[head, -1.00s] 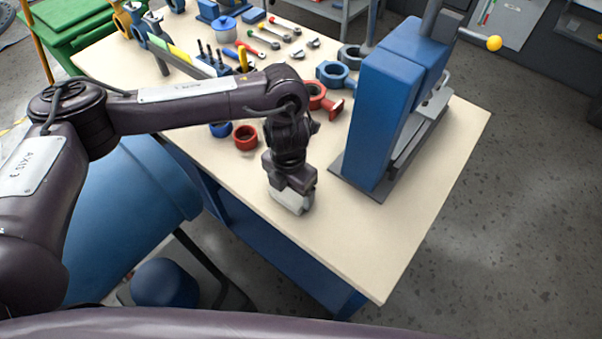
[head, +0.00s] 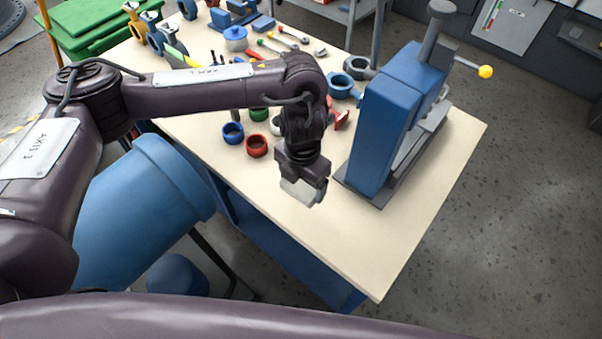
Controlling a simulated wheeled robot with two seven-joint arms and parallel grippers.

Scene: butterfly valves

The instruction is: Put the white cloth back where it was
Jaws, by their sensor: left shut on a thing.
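My left gripper (head: 302,183) hangs over the front part of the workbench top, left of the blue press. It is shut on a small pale thing at its tip, which looks like the white cloth (head: 302,194). The gripper hides most of the cloth's upper part, and its exact shape is hard to tell. I cannot tell from this view how far it is above the bench. My right gripper is not in view.
The workbench (head: 370,250) is bare at its front right corner. The blue press (head: 383,125) stands right of the gripper. A red ring (head: 257,146) and a blue ring (head: 233,133) lie to its left. A blue barrel (head: 145,215) stands left of the bench.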

